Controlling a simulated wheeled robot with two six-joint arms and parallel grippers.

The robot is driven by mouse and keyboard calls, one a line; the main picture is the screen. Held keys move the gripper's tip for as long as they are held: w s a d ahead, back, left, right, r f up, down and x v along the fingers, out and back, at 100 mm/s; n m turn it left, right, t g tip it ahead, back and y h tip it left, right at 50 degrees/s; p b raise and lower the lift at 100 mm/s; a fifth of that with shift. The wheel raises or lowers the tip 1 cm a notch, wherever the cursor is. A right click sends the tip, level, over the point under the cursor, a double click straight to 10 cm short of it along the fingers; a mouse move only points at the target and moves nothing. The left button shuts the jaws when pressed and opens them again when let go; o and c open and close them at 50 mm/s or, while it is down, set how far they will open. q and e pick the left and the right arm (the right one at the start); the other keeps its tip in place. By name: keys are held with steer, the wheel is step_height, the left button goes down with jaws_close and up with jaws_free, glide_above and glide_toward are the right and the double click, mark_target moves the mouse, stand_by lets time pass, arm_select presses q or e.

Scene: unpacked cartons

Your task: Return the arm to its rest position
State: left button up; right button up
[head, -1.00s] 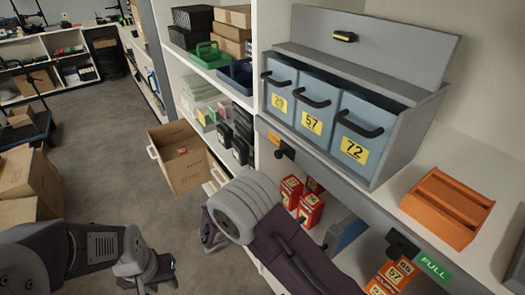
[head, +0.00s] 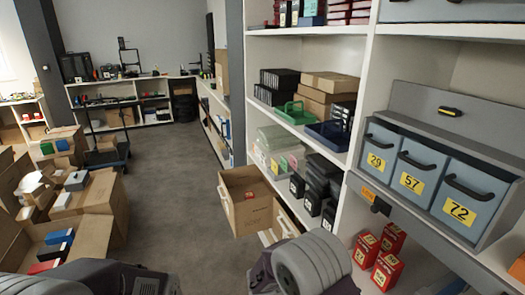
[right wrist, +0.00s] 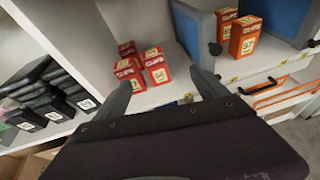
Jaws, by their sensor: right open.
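My right arm (head: 310,265) shows at the bottom of the head view, its rounded grey joint in front of the shelves. Its gripper is outside that view. In the right wrist view my right gripper (right wrist: 160,80) has two grey fingers spread apart with nothing held between them. Beyond the fingers, red boxes (right wrist: 155,66) stand on a white shelf, apart from the gripper as far as I can see. Part of my left arm (head: 100,280) shows at the bottom left of the head view; its gripper is not visible.
Blue drawers (head: 415,180) marked 29, 57 and 72 sit on the right shelf. An open cardboard carton (head: 250,212) juts out beside the shelving. Cartons (head: 97,195) crowd the left. Grey floor (head: 175,180) is clear between them.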

steer(key=s+d+r+m+g+y+p, duration=0.1)
steer(key=s+d+r+m+g+p, duration=0.3)
steer(key=s+d+r+m, duration=0.25)
steer(key=s+d+m+g+y+p, duration=0.1)
steer(key=s+m+g+y+p, duration=0.2)
steer(key=s+m+y, duration=0.35)
steer(key=s+a+f+m+t+y, duration=0.1)
steer(key=a+f+m+t+y, duration=0.2)
steer(key=a+m+y, duration=0.3)
steer(key=a+m, duration=0.2)
steer(key=a, duration=0.3)
steer(key=shift+s+t, duration=0.25)
steer(key=shift+t, duration=0.15)
steer(key=shift+s+f, duration=0.1)
